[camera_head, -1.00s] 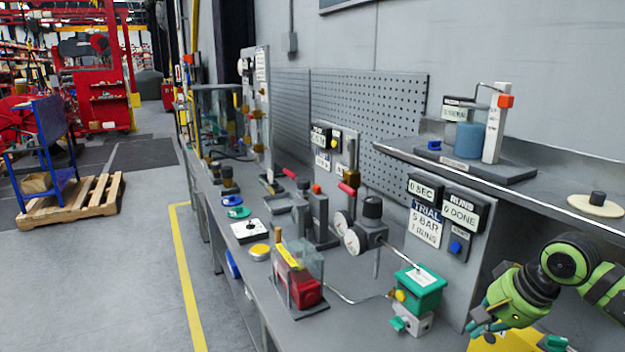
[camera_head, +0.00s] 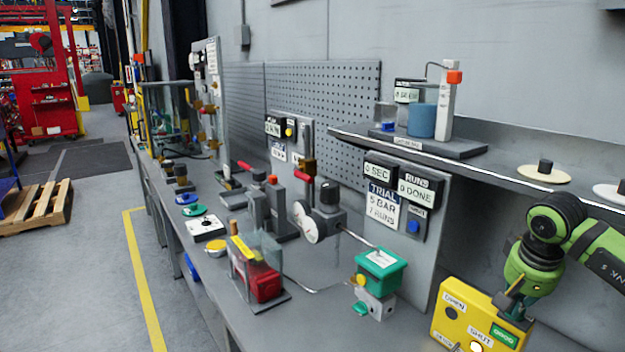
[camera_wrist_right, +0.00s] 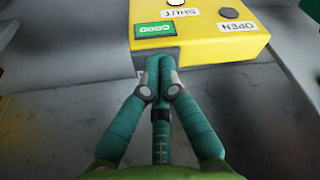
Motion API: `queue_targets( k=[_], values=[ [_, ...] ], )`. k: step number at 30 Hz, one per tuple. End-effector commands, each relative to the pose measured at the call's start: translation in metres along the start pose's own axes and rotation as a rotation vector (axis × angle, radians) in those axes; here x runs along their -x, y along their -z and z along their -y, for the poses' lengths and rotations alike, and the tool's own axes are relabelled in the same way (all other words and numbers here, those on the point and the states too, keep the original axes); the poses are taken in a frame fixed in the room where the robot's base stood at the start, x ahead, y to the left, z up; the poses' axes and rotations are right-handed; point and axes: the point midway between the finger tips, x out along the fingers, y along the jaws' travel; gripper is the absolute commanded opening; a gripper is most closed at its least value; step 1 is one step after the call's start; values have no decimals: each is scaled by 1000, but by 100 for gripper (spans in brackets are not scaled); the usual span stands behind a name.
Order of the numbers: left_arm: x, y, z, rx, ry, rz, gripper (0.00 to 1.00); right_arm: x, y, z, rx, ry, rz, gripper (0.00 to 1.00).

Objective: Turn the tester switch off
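The yellow tester box (camera_head: 451,312) sits at the bench's front right in the head view, cut off by the lower edge. It bears OPEN and SHUT labels, a dark round button, a lit white button (camera_head: 476,347) and a green GOOD plate (camera_head: 504,335). The box also shows at the top of the right wrist view (camera_wrist_right: 205,42). My right gripper (camera_wrist_right: 160,62) has its teal fingertips together, at or just short of the box edge beside the GOOD plate; contact is unclear. I cannot make out the switch; the fingers may hide it. My left gripper is out of view.
A green-topped valve unit (camera_head: 380,264) stands left of the tester, with a gauge assembly (camera_head: 318,212) behind it. A grey shelf (camera_head: 470,165) overhangs the bench behind. The bench top around the tester is mostly bare.

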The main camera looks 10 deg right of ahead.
Motion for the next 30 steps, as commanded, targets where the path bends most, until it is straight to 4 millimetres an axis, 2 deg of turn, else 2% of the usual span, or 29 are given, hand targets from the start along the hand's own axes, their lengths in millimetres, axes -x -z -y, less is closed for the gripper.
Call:
queue_targets(
  k=[1, 6, 30],
  values=[
    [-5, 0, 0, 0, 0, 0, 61, -8, -2, 0, 0, 0, 0, 0],
    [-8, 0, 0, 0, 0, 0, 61, -15, -3, 0, -1, 2, -2, 0],
    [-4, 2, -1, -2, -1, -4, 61, -16, 1, -1, -1, 1, -1, 0]
  ],
)
